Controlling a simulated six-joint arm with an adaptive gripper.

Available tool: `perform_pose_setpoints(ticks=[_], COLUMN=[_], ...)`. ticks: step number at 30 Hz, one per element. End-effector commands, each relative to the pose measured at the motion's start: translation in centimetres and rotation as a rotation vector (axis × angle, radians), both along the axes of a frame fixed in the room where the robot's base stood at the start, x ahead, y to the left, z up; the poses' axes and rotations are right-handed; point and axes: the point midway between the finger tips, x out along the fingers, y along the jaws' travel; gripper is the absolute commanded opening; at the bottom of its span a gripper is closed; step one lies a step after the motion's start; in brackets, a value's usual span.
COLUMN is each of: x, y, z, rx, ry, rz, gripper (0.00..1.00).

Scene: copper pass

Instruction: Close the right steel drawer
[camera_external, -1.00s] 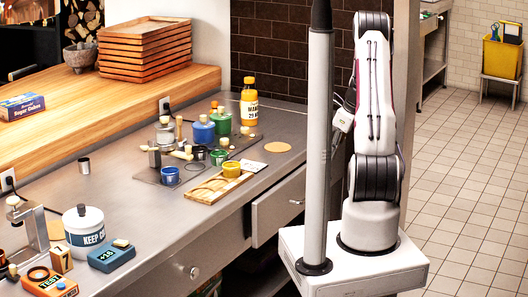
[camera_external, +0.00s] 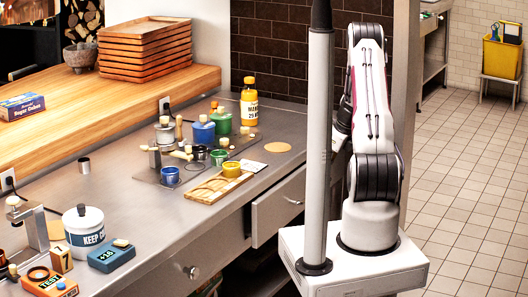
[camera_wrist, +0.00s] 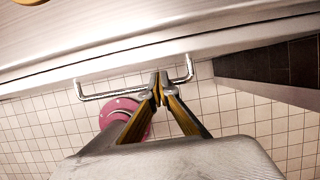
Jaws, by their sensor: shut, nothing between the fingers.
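The right steel drawer (camera_external: 278,208) sits under the front edge of the steel counter in the external view. Its front stands out from the counter, so it looks partly open. In the wrist view, a bar handle (camera_wrist: 115,94) sticks out from a steel front (camera_wrist: 120,66). My gripper (camera_wrist: 159,88) is shut and empty, its fingertips overlapping the bar near its right end. I cannot tell whether they touch it. My gripper is hidden in the external view.
The counter (camera_external: 135,190) carries paint pots, a wooden palette (camera_external: 207,188), a yellow bottle (camera_external: 249,102) and a white canister (camera_external: 84,230). Tiled floor (camera_external: 470,180) lies open to the right.

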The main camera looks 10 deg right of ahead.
Motion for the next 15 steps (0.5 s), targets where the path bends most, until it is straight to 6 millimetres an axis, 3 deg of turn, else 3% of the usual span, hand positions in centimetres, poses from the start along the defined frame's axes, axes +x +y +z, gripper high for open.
perform_pose_setpoints(ticks=[6,15], x=[0.5,0.7], y=[0.5,0.7], z=[-1.7,-2.3], rx=[0.001,0.000], ry=[0.001,0.000], rz=[0.002,0.000], gripper=[0.00,0.00])
